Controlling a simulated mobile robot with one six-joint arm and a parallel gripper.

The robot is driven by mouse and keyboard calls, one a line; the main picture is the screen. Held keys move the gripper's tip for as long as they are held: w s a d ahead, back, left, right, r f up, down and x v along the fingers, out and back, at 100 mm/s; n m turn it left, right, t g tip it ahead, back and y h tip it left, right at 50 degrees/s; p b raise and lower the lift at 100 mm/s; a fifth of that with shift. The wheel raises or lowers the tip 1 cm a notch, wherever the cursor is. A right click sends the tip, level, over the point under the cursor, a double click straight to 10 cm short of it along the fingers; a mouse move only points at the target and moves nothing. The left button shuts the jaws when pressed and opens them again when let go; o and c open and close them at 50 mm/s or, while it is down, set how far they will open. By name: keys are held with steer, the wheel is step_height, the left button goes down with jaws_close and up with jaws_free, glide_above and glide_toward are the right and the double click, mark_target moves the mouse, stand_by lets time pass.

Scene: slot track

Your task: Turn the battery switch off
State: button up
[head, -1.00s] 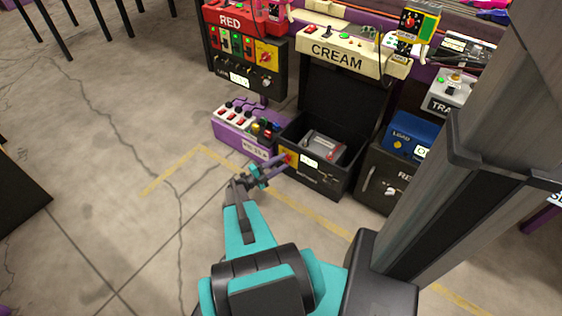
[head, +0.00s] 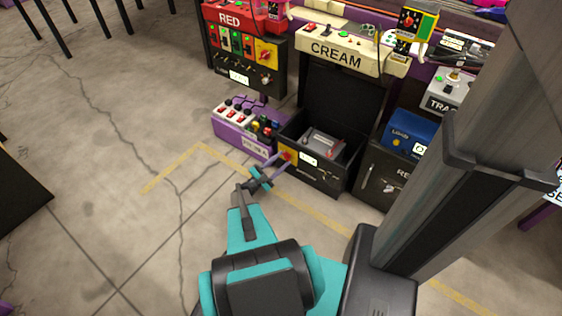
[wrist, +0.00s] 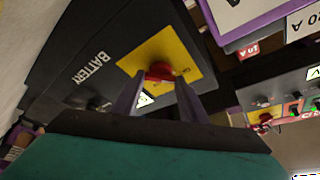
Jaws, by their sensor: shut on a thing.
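The battery switch is a red knob (wrist: 160,72) on a yellow plate (wrist: 186,50), set in the front of a black box lettered BATTERY (wrist: 91,68). In the head view the yellow plate (head: 289,156) is at the left of the front of the open black box (head: 318,173), below the CREAM console. My gripper (wrist: 157,88) is shut on the red knob, one finger on each side of it. In the head view my gripper (head: 283,166) reaches the plate from the front left and hides part of the knob. The knob's exact angle is hard to tell.
A grey battery (head: 323,142) lies in the open box. A purple switch box (head: 235,140) stands close on the left, and a dark cabinet (head: 385,185) with a blue unit (head: 410,135) on the right. The floor in front is clear.

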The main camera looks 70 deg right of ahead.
steer(key=o, duration=1)
steer(key=shift+o, duration=0.2)
steer(key=shift+m, duration=0.5)
